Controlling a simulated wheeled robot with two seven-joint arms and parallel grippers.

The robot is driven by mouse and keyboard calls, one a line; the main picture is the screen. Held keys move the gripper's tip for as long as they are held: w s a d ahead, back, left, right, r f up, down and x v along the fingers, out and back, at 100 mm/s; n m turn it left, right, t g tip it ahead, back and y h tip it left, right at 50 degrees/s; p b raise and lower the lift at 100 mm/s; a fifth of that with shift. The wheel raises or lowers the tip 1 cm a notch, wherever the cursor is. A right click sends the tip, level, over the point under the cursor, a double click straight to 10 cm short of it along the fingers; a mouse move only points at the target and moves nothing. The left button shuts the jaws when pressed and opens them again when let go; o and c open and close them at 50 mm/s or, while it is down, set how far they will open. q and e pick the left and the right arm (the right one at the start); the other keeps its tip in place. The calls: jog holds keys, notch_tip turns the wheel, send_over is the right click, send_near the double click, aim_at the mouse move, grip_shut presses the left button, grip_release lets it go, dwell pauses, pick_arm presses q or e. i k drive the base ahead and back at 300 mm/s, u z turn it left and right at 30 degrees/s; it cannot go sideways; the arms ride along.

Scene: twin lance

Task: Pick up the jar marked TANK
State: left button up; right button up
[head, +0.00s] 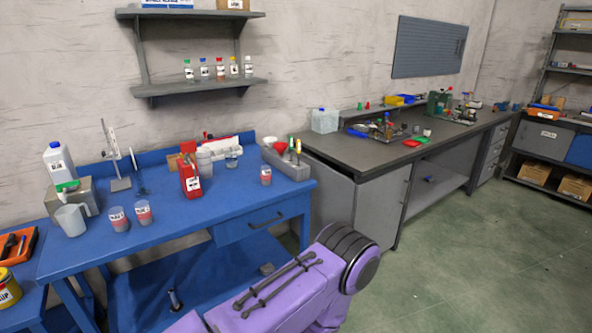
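I cannot read the word TANK for certain on any label. On the blue bench stand two small clear jars with white labels and reddish contents, a left one (119,219) and a right one (144,213). A similar labelled jar (265,175) stands near the bench's right end. Several small labelled bottles with coloured caps (205,69) stand on the wall shelf. Neither gripper is in view; only a purple link of one of my arms shows at the bottom middle, in front of the bench, apart from the jars.
The blue bench (190,222) also holds a red container (190,178), a pitcher (72,219), a white jug (58,160) and a metal stand (117,158). Its front middle is clear. A grey workbench (340,155) stands to the right. Green floor (480,250) is open at right.

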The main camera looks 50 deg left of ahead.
aim_at(265, 171)
jog(key=u, duration=0.05)
jog(key=i, duration=1.55)
jog(key=u, duration=0.85)
jog(key=i, duration=0.8)
jog(key=u, duration=0.65)
